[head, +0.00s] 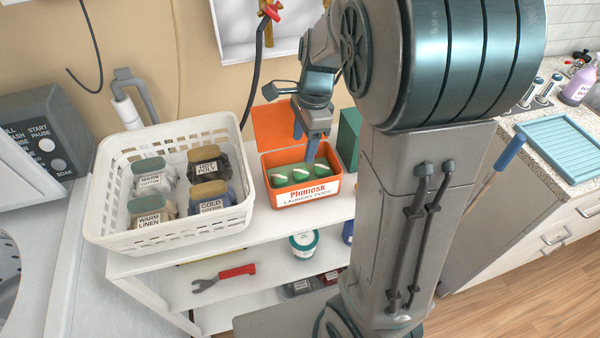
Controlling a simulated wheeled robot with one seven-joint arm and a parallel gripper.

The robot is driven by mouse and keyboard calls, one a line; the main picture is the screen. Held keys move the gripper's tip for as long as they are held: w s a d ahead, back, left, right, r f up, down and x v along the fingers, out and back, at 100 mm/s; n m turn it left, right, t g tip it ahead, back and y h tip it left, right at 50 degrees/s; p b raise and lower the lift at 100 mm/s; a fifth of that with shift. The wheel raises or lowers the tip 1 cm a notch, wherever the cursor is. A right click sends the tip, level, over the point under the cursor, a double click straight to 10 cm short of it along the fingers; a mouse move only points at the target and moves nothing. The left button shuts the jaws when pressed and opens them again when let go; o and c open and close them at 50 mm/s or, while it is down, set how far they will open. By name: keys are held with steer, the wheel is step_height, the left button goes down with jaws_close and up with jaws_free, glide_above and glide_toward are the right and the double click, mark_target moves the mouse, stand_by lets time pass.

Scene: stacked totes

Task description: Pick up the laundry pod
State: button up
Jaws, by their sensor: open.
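Several green and white laundry pods (280,180) sit in an open orange tub (305,193) labelled "Plumosk Laundry Pods" on the white shelf's top. The tub's orange lid (278,122) stands raised at the back. My gripper (304,148) is open, pointing down over the tub, with its blue fingers above or among the pods. One finger reaches down near the middle and right pods. I cannot tell whether it touches a pod.
A green box (348,140) is close behind right. Lower shelves hold a red-handled wrench (224,277) and a white tub (304,243). A washer is at left, a counter at right.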

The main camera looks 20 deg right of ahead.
mark_target(300, 177)
steer(key=f, duration=0.3)
steer(key=shift+a+f, duration=0.15)
steer(key=shift+a, duration=0.1)
steer(key=shift+s+f, duration=0.15)
steer(key=shift+f, duration=1.2)
steer(key=shift+s+f, duration=0.15)
steer(key=shift+f, duration=1.2)
steer(key=c, duration=1.1)
